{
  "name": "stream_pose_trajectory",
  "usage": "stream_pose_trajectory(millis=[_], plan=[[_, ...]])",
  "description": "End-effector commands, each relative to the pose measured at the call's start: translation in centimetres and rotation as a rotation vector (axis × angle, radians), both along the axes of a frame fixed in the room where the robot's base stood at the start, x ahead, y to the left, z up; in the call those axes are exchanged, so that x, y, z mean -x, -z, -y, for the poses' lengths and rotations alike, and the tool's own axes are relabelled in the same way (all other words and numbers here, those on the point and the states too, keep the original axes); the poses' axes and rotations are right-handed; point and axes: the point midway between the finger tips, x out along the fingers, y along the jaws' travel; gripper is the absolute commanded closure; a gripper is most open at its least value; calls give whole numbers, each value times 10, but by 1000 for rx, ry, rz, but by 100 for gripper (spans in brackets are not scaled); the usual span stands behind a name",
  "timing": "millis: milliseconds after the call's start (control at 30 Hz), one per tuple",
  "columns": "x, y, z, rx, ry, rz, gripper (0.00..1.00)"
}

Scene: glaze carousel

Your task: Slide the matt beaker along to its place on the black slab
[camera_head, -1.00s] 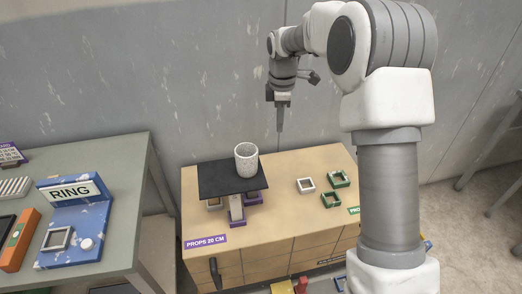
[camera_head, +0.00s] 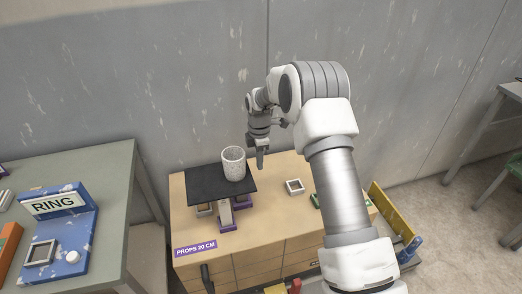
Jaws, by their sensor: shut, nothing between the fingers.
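The matt beaker (camera_head: 233,164), pale and speckled, stands upright on the black slab (camera_head: 205,185), near the slab's right edge. The slab lies on several props (camera_head: 226,215) on top of a wooden cabinet. My gripper (camera_head: 260,166) points down just right of the beaker, its fingers shut and empty. A small gap shows between the fingers and the beaker in this view; their depth relative to each other is hard to tell. Any mark for the beaker's place on the slab is not visible.
A white square frame (camera_head: 295,186) and a partly hidden green one (camera_head: 315,201) lie on the cabinet top (camera_head: 272,222) to the right. A green-grey table (camera_head: 105,165) at left holds a blue stand marked RING (camera_head: 75,238). A wall rises behind.

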Motion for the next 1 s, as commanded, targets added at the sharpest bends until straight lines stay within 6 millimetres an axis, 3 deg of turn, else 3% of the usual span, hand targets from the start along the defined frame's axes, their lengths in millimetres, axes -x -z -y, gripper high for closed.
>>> stream_pose_trajectory(millis=[33, 200, 667, 1000], plan=[[1, -4, -13, -2, -8, 5, 100], [5, -4, -29, -2, -6, 4, 100], [6, -4, -35, -2, -3, 4, 100], [17, -4, -88, -3, -5, 4, 100]])
